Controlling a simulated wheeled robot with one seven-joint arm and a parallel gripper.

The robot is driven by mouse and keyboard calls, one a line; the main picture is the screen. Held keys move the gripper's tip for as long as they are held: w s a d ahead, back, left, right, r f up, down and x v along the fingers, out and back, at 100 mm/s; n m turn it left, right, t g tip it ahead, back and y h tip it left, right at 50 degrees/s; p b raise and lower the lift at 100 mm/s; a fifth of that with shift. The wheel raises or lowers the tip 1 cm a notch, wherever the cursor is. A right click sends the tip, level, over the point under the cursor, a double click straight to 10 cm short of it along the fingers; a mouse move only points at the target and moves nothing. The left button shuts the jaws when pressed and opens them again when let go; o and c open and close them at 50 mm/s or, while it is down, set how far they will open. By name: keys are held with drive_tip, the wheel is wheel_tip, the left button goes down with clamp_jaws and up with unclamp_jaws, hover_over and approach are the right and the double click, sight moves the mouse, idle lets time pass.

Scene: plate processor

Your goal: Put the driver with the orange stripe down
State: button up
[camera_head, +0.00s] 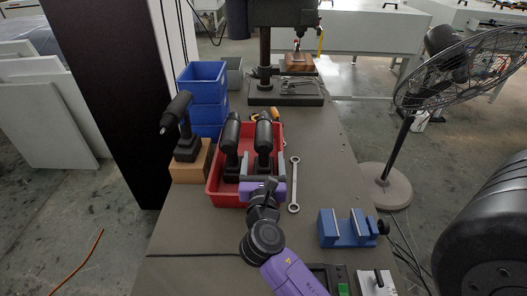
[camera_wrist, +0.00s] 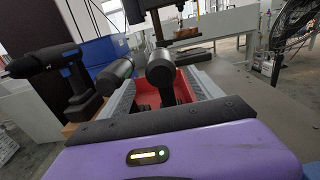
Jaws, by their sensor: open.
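Two black drivers stand in a red bin (camera_head: 213,187), a left one (camera_head: 231,140) and a right one (camera_head: 264,138). In the wrist view, the left driver (camera_wrist: 115,74) and right driver (camera_wrist: 161,70) show their rounded ends. A third black driver (camera_head: 180,120) stands on a brown box at the left; the wrist view shows blue on it (camera_wrist: 46,63). I cannot make out an orange stripe on any driver. My purple gripper (camera_head: 263,166) is open at the bin's near side, its grey fingers spread on either side of the right driver's lower part. Contact is unclear.
Blue bins (camera_head: 203,93) are stacked behind the brown box (camera_head: 190,168). A wrench (camera_head: 294,185) lies right of the red bin, and a blue vise (camera_head: 347,229) sits nearer right. A drill press base (camera_head: 286,99) stands farther back. Bare bench shows between wrench and vise.

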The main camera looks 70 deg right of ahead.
drive_tip(key=shift+s+a, duration=0.15)
drive_tip(key=shift+a, duration=0.2)
drive_tip(key=s+a+f+m+t+y, duration=0.1)
drive_tip(key=a+f+m+t+y, duration=0.1)
drive_tip(key=a, duration=0.5)
drive_tip(key=s+a+f+m+t+y, duration=0.2)
drive_tip(key=a+f+m+y, duration=0.1)
drive_tip(key=a+f+y, duration=0.2)
drive_tip(key=s+a+f+m+t+y, duration=0.1)
drive_tip(key=s+a+f+m+y, duration=0.1)
drive_tip(key=a, duration=0.7)
drive_tip(key=shift+a+f+m+t+y, duration=0.4)
drive_tip(key=shift+f+y, duration=0.3)
drive_tip(key=shift+f, duration=0.1)
drive_tip(key=s+a+r+m+t+y, duration=0.2)
drive_tip(key=s+a+r+m+y, duration=0.4)
drive_tip(key=s+m, duration=0.7)
drive_tip(key=a+r+m, duration=0.1)
drive_tip(key=a+r, duration=0.1)
drive_tip(key=a, duration=0.1)
drive_tip(key=shift+a+m, duration=0.35)
drive_tip(key=shift+m, duration=0.05)
